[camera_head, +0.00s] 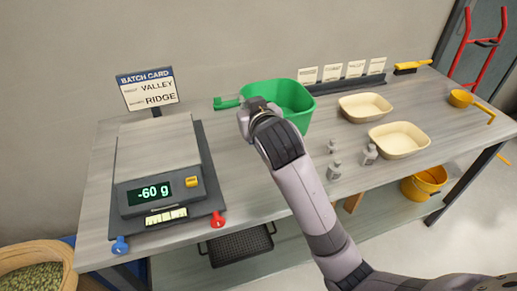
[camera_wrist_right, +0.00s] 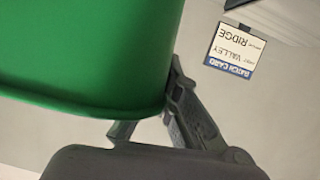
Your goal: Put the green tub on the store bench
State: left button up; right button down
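The green tub (camera_head: 284,97) is at the back middle of the bench in the head view, with its handle (camera_head: 228,103) pointing left. Its underside is hidden, so I cannot tell whether it rests on the bench. My right gripper (camera_head: 256,108) is at the tub's near left side, by the handle. In the right wrist view the tub (camera_wrist_right: 85,50) fills the upper left, close to the fingers (camera_wrist_right: 150,110). The tub covers part of the fingers, and whether they close on it is hidden. My left gripper is out of view. I cannot tell whether this is the store bench.
A scale (camera_head: 157,185) reading -60 g stands at the left, with a batch card (camera_head: 148,89) behind it. Two cream trays (camera_head: 399,140), small metal weights (camera_head: 369,154), a card rack (camera_head: 347,84), a yellow brush (camera_head: 412,67) and a yellow scoop (camera_head: 461,98) occupy the right.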

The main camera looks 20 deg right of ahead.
notch_tip(320, 180, down, 16)
jog(key=shift+d+r+b, duration=0.1)
jog(key=shift+d+b, duration=0.05)
jog(key=shift+b, duration=0.3)
jog(key=c, duration=2.3)
grip_release()
jog(key=shift+f, duration=0.2)
jog(key=o, duration=0.5)
